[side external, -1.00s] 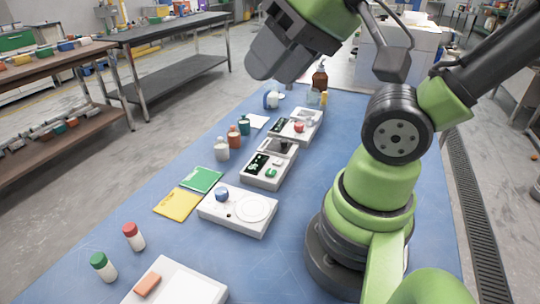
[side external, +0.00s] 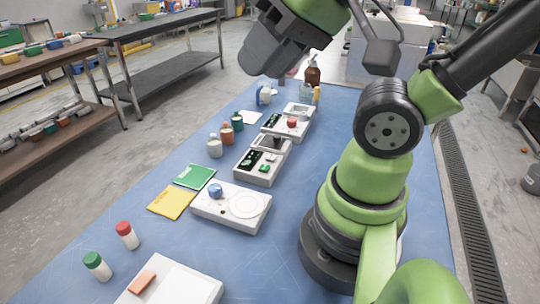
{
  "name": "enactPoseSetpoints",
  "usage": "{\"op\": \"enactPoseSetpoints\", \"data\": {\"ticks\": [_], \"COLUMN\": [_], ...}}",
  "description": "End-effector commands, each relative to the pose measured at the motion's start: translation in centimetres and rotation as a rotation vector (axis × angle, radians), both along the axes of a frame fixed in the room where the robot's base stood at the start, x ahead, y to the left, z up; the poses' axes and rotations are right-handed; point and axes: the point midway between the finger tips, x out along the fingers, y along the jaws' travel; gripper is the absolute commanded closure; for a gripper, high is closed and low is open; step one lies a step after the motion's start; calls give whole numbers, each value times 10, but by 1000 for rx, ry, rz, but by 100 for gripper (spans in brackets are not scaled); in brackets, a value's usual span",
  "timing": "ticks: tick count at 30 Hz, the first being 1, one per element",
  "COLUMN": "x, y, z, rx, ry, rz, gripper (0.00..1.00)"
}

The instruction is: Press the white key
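No white key can be told apart at this size. A row of pale devices stands on the blue table (side external: 330,108). The near one (side external: 232,207) has a blue knob and a round white disc. The middle one (side external: 262,162) has dark panels with green parts. The far one (side external: 288,122) has a red knob and a dark panel. My gripper (side external: 258,68), dark grey, hangs at the top of the picture, high above the table and apart from the devices. Its fingers are not clear, so I cannot tell open from shut.
Small bottles (side external: 227,134) stand left of the devices. Green (side external: 195,176) and yellow (side external: 172,202) pads lie nearby. Two capped jars (side external: 127,236) and a white box (side external: 180,285) with an orange block (side external: 142,281) are in front. A brown bottle (side external: 313,75) stands at the back.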

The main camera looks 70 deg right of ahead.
Motion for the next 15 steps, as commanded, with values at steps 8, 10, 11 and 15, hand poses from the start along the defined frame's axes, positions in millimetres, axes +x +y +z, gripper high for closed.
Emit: {"op": "enactPoseSetpoints", "data": {"ticks": [8, 10, 11, 15], "x": [0, 0, 0, 0], "y": [0, 0, 0, 0], "z": [0, 0, 0, 0], "rx": [0, 0, 0, 0], "ry": [0, 0, 0, 0], "rz": [0, 0, 0, 0], "gripper": [100, 100, 100, 100]}}
